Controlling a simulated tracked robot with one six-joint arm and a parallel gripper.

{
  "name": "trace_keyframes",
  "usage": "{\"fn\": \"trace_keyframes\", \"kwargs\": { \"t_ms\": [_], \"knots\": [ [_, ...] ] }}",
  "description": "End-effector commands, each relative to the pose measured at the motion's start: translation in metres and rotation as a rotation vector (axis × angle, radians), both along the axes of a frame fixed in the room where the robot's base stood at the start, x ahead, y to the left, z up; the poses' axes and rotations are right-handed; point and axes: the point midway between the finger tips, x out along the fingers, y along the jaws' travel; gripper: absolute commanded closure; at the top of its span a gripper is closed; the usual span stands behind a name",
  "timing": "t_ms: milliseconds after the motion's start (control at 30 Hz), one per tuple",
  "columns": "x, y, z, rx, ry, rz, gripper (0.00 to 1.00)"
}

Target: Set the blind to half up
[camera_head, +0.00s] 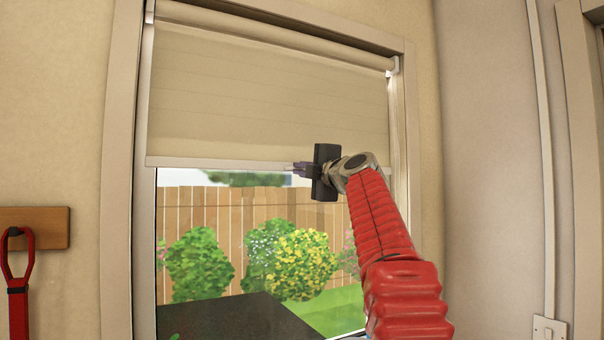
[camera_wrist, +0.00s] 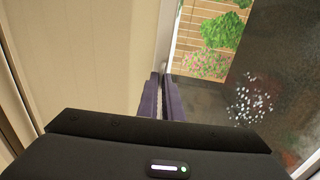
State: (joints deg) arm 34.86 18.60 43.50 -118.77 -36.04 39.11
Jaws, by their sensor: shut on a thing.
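The beige roller blind (camera_head: 265,95) hangs from its roll at the top of the window and covers about the upper half of the opening. Its pale bottom bar (camera_head: 215,163) is roughly level, slightly lower at the right. My gripper (camera_head: 299,168) is at the bottom bar, right of its middle, with its fingers shut on the bar. In the wrist view the blind (camera_wrist: 85,60) fills the left side and the dark purple fingers (camera_wrist: 160,95) close on its edge. The exact grip spot is partly hidden by the fingers.
The window frame (camera_head: 120,200) borders the opening on both sides. Through the glass are a wooden fence (camera_head: 210,212) and bushes. A red strap (camera_head: 17,280) hangs from a wooden wall block at left. A wall switch (camera_head: 548,328) is at lower right.

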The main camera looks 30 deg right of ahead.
Motion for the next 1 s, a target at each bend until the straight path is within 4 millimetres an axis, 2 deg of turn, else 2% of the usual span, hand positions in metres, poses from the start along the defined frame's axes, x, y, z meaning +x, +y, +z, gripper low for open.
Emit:
{"fn": "trace_keyframes", "kwargs": {
  "t_ms": [233,267,500,833,1000],
  "knots": [
    [0.003,0.005,-0.002,0.002,0.003,0.009,1.0],
    [0.003,0.005,-0.002,0.002,0.003,0.009,0.92],
    [0.002,0.004,-0.001,0.001,0.001,0.005,0.75],
    [0.0,0.003,0.0,0.001,0.0,0.003,0.75],
    [-0.008,0.003,0.0,0.001,-0.001,0.003,0.75]
  ]
}}
